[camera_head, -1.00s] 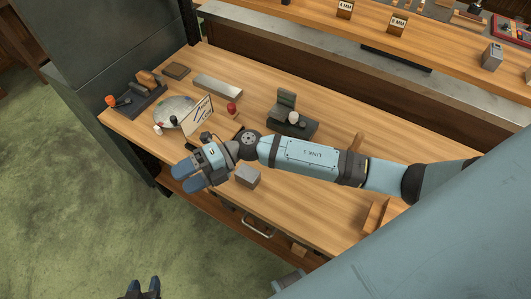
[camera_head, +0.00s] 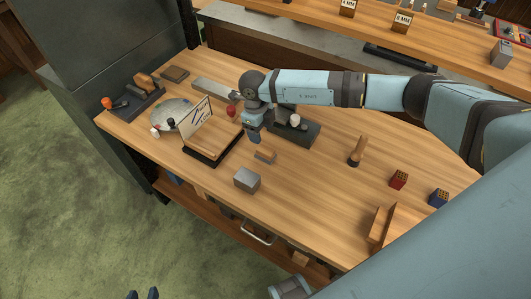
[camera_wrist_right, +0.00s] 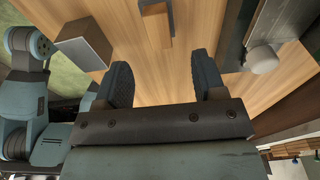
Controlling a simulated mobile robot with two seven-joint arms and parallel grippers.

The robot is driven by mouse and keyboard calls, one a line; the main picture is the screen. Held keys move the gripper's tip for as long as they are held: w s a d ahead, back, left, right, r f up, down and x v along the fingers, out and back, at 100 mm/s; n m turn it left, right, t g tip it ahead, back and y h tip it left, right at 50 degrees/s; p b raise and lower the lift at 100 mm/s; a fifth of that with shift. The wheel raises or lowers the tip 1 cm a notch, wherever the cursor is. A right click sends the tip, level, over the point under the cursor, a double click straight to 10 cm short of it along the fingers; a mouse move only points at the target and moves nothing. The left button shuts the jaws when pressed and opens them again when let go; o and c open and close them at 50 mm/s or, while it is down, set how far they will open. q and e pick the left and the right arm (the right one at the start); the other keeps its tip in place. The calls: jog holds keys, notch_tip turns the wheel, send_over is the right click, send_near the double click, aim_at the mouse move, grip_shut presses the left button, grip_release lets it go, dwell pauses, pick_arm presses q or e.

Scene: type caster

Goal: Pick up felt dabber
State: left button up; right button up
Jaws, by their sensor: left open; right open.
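I cannot tell for certain which object is the felt dabber. A small white-tipped piece (camera_head: 155,132) and a small dark knob (camera_head: 171,122) are at the round grey plate (camera_head: 176,105) on the left of the bench. A cream round knob (camera_head: 294,119) is on a dark stand (camera_head: 308,132); it also shows in the right wrist view (camera_wrist_right: 262,58). My right gripper (camera_head: 254,138) points down over the bench, beside that stand. In the right wrist view it is open and empty (camera_wrist_right: 162,82). My left gripper (camera_head: 143,294) shows only its fingertips at the bottom edge, away from the bench.
A framed sign stand (camera_head: 197,120) is left of my right gripper. A grey block (camera_head: 247,180) and a small wood-and-grey piece (camera_head: 265,156) lie in front. A wooden-handled tool (camera_head: 357,150), red block (camera_head: 398,179) and blue block (camera_head: 438,198) are right.

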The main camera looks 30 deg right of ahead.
aim_at(265, 149)
jog(key=f, duration=0.4)
jog(key=shift+s, duration=0.2)
jog(key=f, duration=0.3)
jog(key=s+f+p, duration=0.1)
jog(key=f, duration=0.1)
jog(key=shift+s+d, duration=0.1)
jog(key=shift+d, duration=0.2)
jog(key=c, duration=1)
